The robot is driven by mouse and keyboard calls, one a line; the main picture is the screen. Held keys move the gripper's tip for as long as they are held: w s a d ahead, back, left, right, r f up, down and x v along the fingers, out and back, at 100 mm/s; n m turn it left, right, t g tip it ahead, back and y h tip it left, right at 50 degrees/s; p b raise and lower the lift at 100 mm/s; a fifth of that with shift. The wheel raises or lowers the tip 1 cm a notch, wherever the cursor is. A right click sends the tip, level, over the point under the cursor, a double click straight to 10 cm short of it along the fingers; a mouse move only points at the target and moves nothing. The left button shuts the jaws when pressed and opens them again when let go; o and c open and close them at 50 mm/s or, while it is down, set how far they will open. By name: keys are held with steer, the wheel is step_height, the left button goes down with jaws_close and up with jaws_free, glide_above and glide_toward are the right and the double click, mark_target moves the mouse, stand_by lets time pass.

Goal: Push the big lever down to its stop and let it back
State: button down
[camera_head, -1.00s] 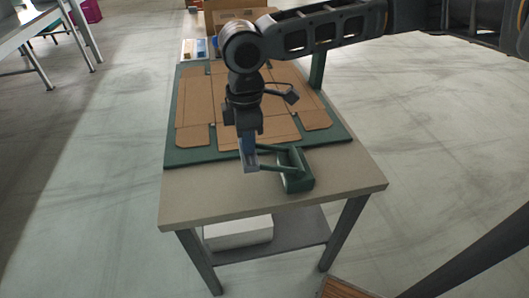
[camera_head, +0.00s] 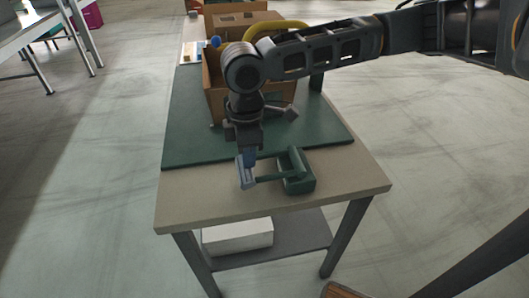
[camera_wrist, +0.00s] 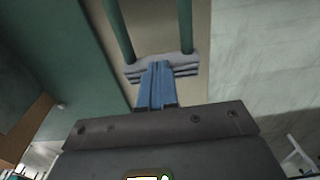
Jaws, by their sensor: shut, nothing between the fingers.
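The big lever is a green two-armed frame (camera_head: 275,179) with a grey cross bar at its free end, hinged on a green block (camera_head: 298,172) near the front of the table. In the wrist view the two green arms run up from the grey bar (camera_wrist: 160,66). My gripper (camera_head: 246,180) points down with its blue fingers (camera_wrist: 157,84) shut and empty. The fingertips are at the grey bar, seemingly pressed on it; the exact contact is hidden. The lever lies low, near the table top.
The table (camera_head: 210,200) has a green mat (camera_head: 185,140) with an open cardboard box (camera_head: 213,95) standing on it behind my arm. A yellow curved part (camera_head: 275,30) shows behind the arm. A white box (camera_head: 238,235) sits on the lower shelf. The front table corners are bare.

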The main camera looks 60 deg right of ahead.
steer(key=shift+f, duration=0.35)
steer(key=shift+r, duration=0.1)
step_height(320, 180, up, 12)
steer(key=p, duration=1)
steer(key=shift+p, duration=0.4)
